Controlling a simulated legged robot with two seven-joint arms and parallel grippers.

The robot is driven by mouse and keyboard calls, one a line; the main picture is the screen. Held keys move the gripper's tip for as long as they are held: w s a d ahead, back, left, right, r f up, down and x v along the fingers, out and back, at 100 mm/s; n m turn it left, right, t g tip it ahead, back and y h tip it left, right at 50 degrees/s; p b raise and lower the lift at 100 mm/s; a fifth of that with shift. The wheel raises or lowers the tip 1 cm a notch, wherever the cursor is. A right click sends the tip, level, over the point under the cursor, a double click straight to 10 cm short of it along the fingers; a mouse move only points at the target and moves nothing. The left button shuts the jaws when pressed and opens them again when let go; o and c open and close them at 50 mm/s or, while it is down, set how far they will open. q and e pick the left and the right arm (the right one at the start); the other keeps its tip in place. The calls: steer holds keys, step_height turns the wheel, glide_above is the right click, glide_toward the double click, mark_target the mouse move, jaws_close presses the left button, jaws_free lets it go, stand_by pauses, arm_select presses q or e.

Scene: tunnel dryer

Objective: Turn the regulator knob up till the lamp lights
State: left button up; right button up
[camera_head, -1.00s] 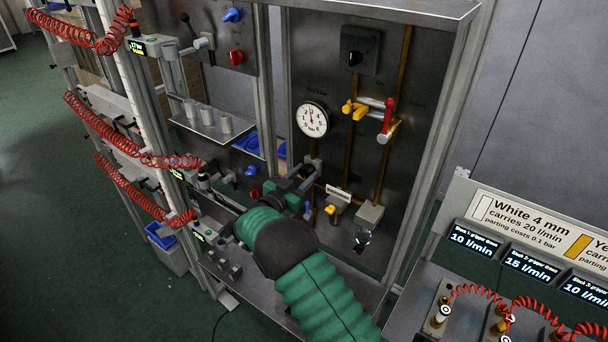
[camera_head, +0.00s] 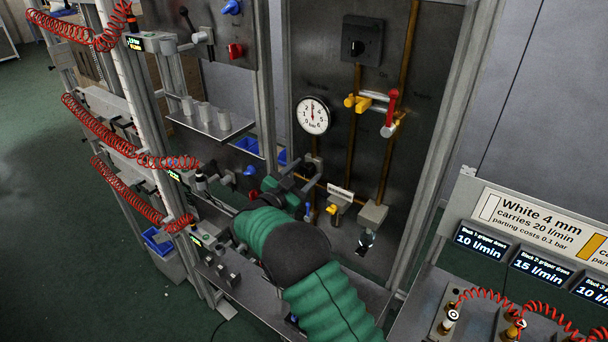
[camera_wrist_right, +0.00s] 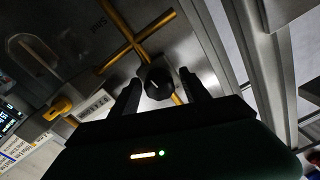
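The regulator knob (camera_wrist_right: 158,84) is a dark, round knob with a light mark, seen in the right wrist view. My right gripper (camera_wrist_right: 160,88) is open, with one dark finger on each side of the knob and a narrow gap visible on both sides. In the head view my right gripper (camera_head: 292,190) is at the panel below the round white gauge (camera_head: 313,115), whose needle points nearly straight up. My own green arm hides part of this spot. I cannot make out a lit lamp on this panel. My left gripper is not in view.
A black switch box (camera_head: 362,45), red and yellow valve handles (camera_head: 391,108) and brass pipes are on the panel above. A metal upright (camera_head: 432,150) bounds the panel.

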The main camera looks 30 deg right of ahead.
steer(key=shift+a+f, duration=0.1)
steer(key=shift+s+a+f+b, duration=0.1)
steer(key=shift+s+a+b, duration=0.1)
steer(key=shift+a+b, duration=0.15)
steer(key=b+v, duration=0.5)
steer(key=v, duration=1.1)
steer(key=shift+w+d, duration=0.1)
steer(key=shift+w, duration=0.05)
